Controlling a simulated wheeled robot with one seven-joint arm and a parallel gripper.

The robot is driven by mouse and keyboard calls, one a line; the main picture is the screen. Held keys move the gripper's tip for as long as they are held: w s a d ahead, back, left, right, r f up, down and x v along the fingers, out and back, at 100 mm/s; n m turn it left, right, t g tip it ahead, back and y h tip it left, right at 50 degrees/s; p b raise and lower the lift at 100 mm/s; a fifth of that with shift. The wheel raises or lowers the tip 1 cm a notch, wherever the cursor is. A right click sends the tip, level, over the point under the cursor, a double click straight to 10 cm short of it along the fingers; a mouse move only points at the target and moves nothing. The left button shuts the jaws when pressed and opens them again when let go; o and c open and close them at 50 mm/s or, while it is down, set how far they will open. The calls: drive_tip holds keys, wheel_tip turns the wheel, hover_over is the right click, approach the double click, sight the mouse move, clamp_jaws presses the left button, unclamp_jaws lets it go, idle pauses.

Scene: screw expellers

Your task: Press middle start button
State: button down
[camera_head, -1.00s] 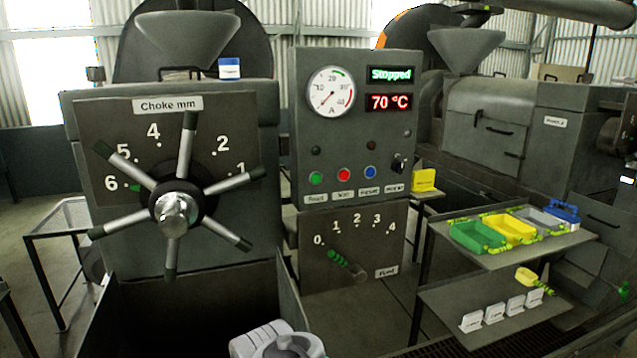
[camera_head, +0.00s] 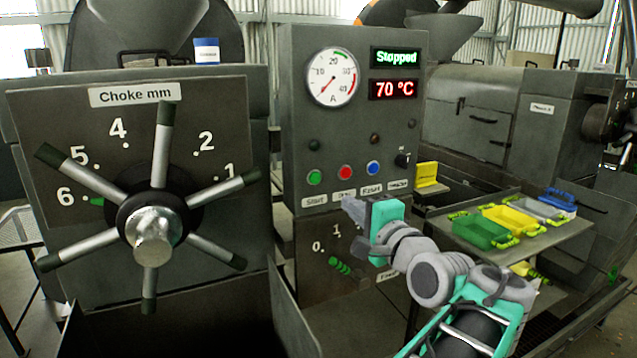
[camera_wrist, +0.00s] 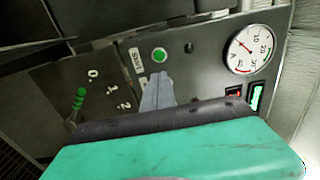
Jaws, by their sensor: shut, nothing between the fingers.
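The green start button (camera_head: 314,177) sits at the left of a row on the grey control panel (camera_head: 300,110), above a label reading Start. It also shows in the wrist view (camera_wrist: 159,54), just beyond the fingers. In the head view a red button (camera_head: 345,171) and a blue button (camera_head: 373,167) follow to its right. The panel display (camera_head: 396,57) reads Stopped. My gripper (camera_head: 348,203) is shut and empty, in front of the panel, below and right of the green button. In the wrist view my gripper (camera_wrist: 157,92) hides the other buttons. I cannot tell its exact gap to the panel.
A large choke wheel (camera_head: 152,225) with long spokes juts out at the left. A feed dial (camera_head: 340,266) lies below the buttons, partly behind my arm. A shelf with coloured scoops (camera_head: 510,222) stands at the right. A round gauge (camera_head: 332,77) is above the buttons.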

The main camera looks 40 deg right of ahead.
drive_tip(key=p, duration=0.3)
approach(316, 176)
drive_tip(key=x, duration=0.5)
drive_tip(key=shift+w+f, duration=0.2)
drive_tip(key=shift+w, duration=0.15)
drive_tip(key=shift+w+d+f, duration=0.1)
drive_tip(key=shift+w+d, duration=0.15)
drive_tip(key=shift+w, duration=0.3)
drive_tip(key=shift+w+d+r, duration=0.1)
drive_tip(key=shift+w+r, duration=0.1)
drive_tip(key=shift+w, duration=0.3)
drive_tip(key=shift+r, duration=0.1)
